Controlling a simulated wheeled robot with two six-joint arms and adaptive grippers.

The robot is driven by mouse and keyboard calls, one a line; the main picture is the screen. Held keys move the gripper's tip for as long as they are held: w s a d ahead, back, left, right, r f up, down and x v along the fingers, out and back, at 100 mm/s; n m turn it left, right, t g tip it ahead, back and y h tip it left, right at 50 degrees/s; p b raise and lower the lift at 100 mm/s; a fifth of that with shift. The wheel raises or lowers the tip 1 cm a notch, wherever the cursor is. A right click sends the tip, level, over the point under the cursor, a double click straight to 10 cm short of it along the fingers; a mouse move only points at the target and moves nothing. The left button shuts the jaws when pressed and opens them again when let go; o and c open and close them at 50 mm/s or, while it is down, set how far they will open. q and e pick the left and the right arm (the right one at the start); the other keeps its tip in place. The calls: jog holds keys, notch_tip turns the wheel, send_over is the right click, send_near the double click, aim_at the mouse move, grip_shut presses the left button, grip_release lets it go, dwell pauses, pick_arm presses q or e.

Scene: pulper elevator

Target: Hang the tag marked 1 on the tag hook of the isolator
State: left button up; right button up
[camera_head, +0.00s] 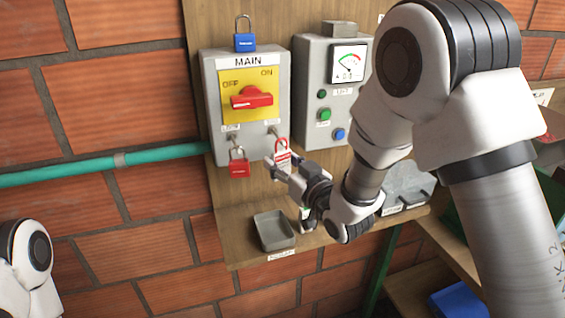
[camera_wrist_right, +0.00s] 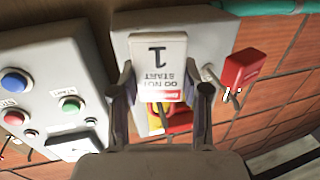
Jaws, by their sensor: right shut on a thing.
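The isolator (camera_head: 211,85) is a grey box labelled MAIN on the wooden board, with a red rotary handle (camera_head: 251,97) lying roughly level on a yellow plate. A red padlock (camera_head: 239,168) hangs below its lower left. The tag hook (camera_head: 274,132) is a small peg at its lower right. My right gripper (camera_head: 279,168) is shut on the red and white tag (camera_head: 282,154), just below this peg. In the right wrist view the tag (camera_wrist_right: 158,65) shows "1" and "DO NOT START" between the fingers. I cannot tell whether the tag touches the hook. My left gripper is out of view.
A blue padlock (camera_head: 244,42) sits on top of the isolator. A control box (camera_head: 309,75) with a gauge and buttons is to the right. A grey tray (camera_head: 259,232) lies on the shelf below. A green pipe (camera_head: 80,170) enters from the left.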

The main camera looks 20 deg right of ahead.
jog(key=o, duration=1.1)
jog(key=shift+c, duration=0.2)
jog(key=v, duration=0.8)
jog(key=s+d+f+m+g+h+b, duration=0.1)
jog(key=s+f+g, duration=0.3)
jog(key=f, duration=1.1)
jog(key=s+f+m+g+h+b, duration=0.1)
jog(key=s+f+g, duration=0.25)
jog(key=f, duration=1.05)
jog(key=s+d+f+g+h, duration=0.1)
jog(key=s+f+g, duration=0.4)
jog(key=s, duration=0.6)
jog(key=s+d+f+m+g+h, duration=0.1)
jog(key=s+d+f+g+h, duration=0.1)
jog(key=s+f+g, duration=0.3)
jog(key=s+d+f, duration=0.1)
jog(key=s+f, duration=0.3)
jog(key=s, duration=0.2)
jog(key=shift+s+f+m+b, duration=0.2)
jog(key=shift+f+m+b, duration=0.1)
jog(key=shift+f+b, duration=0.1)
jog(key=shift+d, duration=0.1)
